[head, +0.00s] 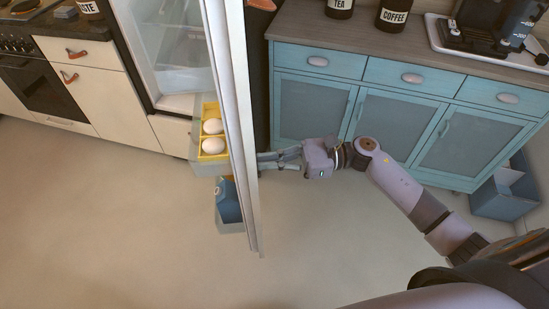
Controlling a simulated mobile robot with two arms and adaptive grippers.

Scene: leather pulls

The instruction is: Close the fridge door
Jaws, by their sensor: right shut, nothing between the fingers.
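The fridge door (236,100) stands open in the head view, seen nearly edge-on and swung out toward me. Its inner side faces left and carries a yellow egg tray (212,107) with eggs, and a lower shelf holding a blue item (229,200). The open fridge interior (170,45) shows behind it to the left. My right gripper (264,162) is at the outer, right side of the door, with its shut, empty fingers pointing left at the door. The fingertips are at or very near the door's surface; I cannot tell whether they touch. My left gripper is not in view.
A blue cabinet (387,120) with a wooden top stands behind my right arm, carrying TEA and COFFEE jars and a coffee machine (495,35). A blue bin (505,192) is at the right. White drawers and an oven (38,85) are at the left. The floor in front is clear.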

